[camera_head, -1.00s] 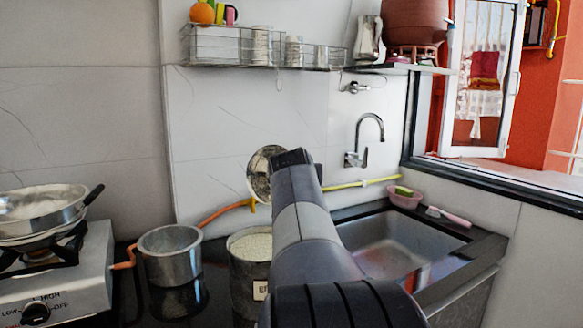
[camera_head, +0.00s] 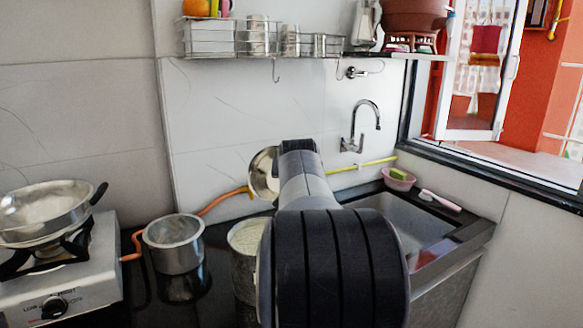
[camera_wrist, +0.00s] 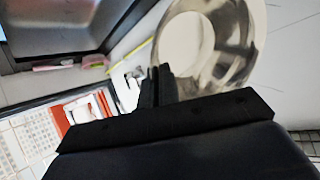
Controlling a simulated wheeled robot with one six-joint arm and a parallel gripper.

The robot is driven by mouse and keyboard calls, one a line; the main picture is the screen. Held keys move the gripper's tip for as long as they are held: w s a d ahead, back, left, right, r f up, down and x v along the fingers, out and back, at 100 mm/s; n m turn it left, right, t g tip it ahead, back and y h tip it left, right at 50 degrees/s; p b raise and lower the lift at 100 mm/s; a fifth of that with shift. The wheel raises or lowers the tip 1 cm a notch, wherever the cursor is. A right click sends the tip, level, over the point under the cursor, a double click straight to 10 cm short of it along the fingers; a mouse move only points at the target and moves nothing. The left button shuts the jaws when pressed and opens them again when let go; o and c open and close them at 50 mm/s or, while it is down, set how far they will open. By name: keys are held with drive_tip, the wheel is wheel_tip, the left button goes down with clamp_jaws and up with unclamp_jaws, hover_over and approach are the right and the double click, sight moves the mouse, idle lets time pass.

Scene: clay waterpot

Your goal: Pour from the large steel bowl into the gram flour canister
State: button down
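The large steel bowl (camera_head: 264,174) shows in the head view as a shiny tilted disc, partly behind my arm and above the counter. In the wrist view the bowl (camera_wrist: 208,48) fills the upper middle, and my gripper (camera_wrist: 160,82) is shut on its edge. My gripper is hidden behind the arm in the head view. The gram flour canister (camera_head: 242,268) is a steel cylinder with pale contents, standing on the dark counter below the bowl; my arm covers its right side. Its label is not visible now. I cannot tell what is in the bowl.
A steel pot (camera_head: 174,246) stands left of the canister. A stove (camera_head: 75,262) carries a wide pan (camera_head: 50,212) at the left. The sink (camera_head: 395,222) lies to the right. A wire rack (camera_head: 262,45) hangs above, and an orange-yellow hose (camera_head: 225,197) runs along the wall.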

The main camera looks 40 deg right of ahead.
drive_tip(key=shift+d+r+y+p, duration=0.2)
drive_tip(key=shift+r+y+p, duration=0.1)
drive_tip(key=shift+p, duration=0.85)
drive_tip(key=p, duration=0.1)
drive_tip(key=f+y+p, duration=0.1)
drive_tip(key=p, duration=0.1)
drive_tip(key=shift+w+d+g, duration=0.2)
drive_tip(key=shift+d+g, duration=0.1)
drive_tip(key=shift+g, duration=0.1)
drive_tip(key=shift+r+p, duration=0.1)
drive_tip(key=shift+p, duration=0.5)
drive_tip(key=y+p, duration=0.1)
drive_tip(key=p, duration=0.1)
drive_tip(key=d+m+g+y+p, duration=0.1)
drive_tip(key=p, duration=0.2)
drive_tip(key=shift+w, duration=0.15)
drive_tip(key=shift+f+p, duration=0.2)
drive_tip(key=shift+p, duration=0.2)
drive_tip(key=shift+d+r+y+p, duration=0.1)
drive_tip(key=shift+y+p, duration=0.3)
drive_tip(key=shift+p, duration=0.4)
drive_tip(key=p, duration=0.2)
drive_tip(key=g+y+p, duration=0.1)
drive_tip(key=p, duration=0.1)
drive_tip(key=shift+w+d+f+y, duration=0.1)
drive_tip(key=shift+d+f+y, duration=0.1)
drive_tip(key=shift+f+y, duration=0.1)
